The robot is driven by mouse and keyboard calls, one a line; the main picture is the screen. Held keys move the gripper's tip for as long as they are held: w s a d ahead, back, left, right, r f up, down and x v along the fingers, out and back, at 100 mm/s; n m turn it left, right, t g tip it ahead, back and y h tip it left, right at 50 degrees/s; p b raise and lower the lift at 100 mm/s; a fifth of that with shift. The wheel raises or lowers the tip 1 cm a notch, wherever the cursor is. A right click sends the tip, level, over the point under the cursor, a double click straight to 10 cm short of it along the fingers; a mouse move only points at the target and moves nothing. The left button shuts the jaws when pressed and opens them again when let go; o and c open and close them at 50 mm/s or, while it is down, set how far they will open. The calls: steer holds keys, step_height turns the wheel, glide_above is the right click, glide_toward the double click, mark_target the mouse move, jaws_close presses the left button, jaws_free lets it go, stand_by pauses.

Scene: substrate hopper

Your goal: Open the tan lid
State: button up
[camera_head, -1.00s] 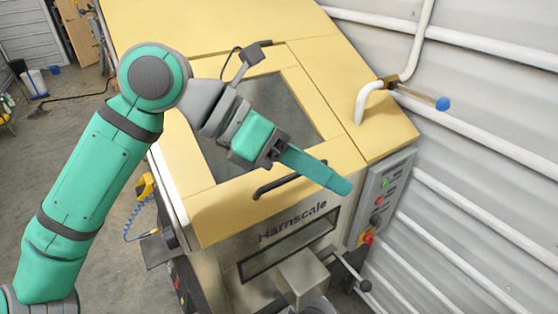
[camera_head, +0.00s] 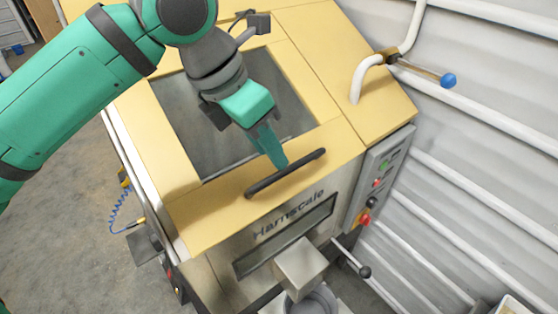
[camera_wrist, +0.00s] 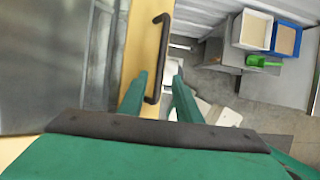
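The tan lid (camera_head: 225,190) lies shut and flush on top of the hopper, framing a dark grey panel (camera_head: 215,125). Its black bar handle (camera_head: 285,174) runs along the lid's front edge. My gripper (camera_head: 275,162) points down just behind the handle's middle. In the wrist view my gripper (camera_wrist: 160,95) is open, with its two green fingers apart. There the handle (camera_wrist: 160,58) reaches down between the fingers, closer to the left one. I cannot tell whether a finger touches it. The lid's tan front strip (camera_wrist: 140,50) shows beside it.
A white pipe with a blue-knobbed lever (camera_head: 448,80) stands at the right by the corrugated wall (camera_head: 480,130). A control panel (camera_head: 375,185) and a black-knobbed lever (camera_head: 365,271) are at the front. White and blue bins (camera_wrist: 270,35) stand beyond in the wrist view.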

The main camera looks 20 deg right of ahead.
mark_target(279, 172)
steer(key=shift+x, duration=2.65)
steer(key=shift+r, duration=0.1)
steer(key=shift+c, duration=0.7)
jaws_close()
